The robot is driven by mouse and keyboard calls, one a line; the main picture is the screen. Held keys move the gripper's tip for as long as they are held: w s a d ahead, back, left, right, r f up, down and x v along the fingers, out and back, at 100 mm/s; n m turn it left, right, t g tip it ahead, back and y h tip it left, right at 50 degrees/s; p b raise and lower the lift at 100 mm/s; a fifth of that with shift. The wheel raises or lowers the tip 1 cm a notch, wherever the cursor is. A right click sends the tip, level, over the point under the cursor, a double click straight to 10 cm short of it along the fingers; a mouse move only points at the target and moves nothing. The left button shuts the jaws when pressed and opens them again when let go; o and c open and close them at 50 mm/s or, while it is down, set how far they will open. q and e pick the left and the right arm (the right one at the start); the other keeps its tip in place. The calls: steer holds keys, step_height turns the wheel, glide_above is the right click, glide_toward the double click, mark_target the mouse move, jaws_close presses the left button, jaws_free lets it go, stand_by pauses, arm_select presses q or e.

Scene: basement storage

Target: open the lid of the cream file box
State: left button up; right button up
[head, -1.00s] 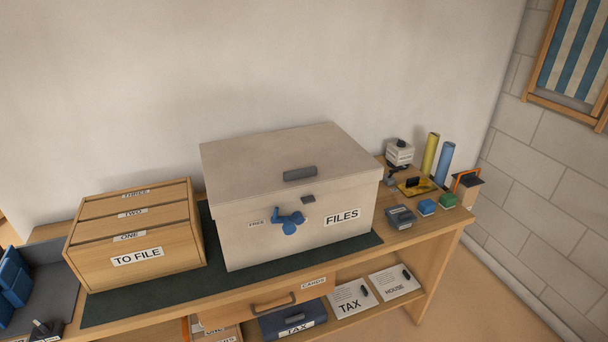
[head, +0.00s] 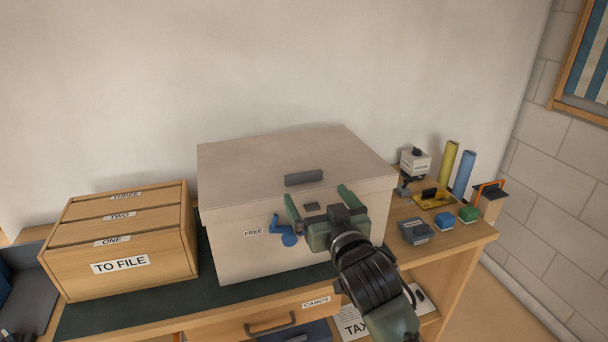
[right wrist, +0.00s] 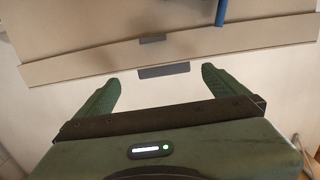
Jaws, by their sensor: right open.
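The cream file box (head: 250,190) stands on the desk with its lid (head: 255,160) down. A grey bar handle (head: 304,178) sits on the lid near the front edge, with a small grey tab (head: 312,206) below it on the front. A blue latch (head: 285,231) is on the front beside a "FREE" label. My right gripper (head: 319,197) is open and empty in front of the box, its fingers toward the lid's front edge. In the right wrist view the handle (right wrist: 163,71) lies between the open fingertips (right wrist: 158,83), apparently apart from them. The "FILES" label is hidden behind my right arm. My left gripper is out of view.
A wooden "TO FILE" drawer box (head: 130,262) stands to the left. Stamps (head: 416,231), a yellow roll (head: 445,163) and a blue roll (head: 464,174) stand to the right. A wall (head: 250,70) rises behind the box.

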mark_target(304, 175)
steer(key=x, duration=0.2)
steer(key=r+x, duration=0.1)
steer(key=x, duration=0.5)
steer(key=shift+w+a+r, duration=0.2)
steer(key=shift+a+r, duration=0.1)
steer(key=shift+a, duration=0.05)
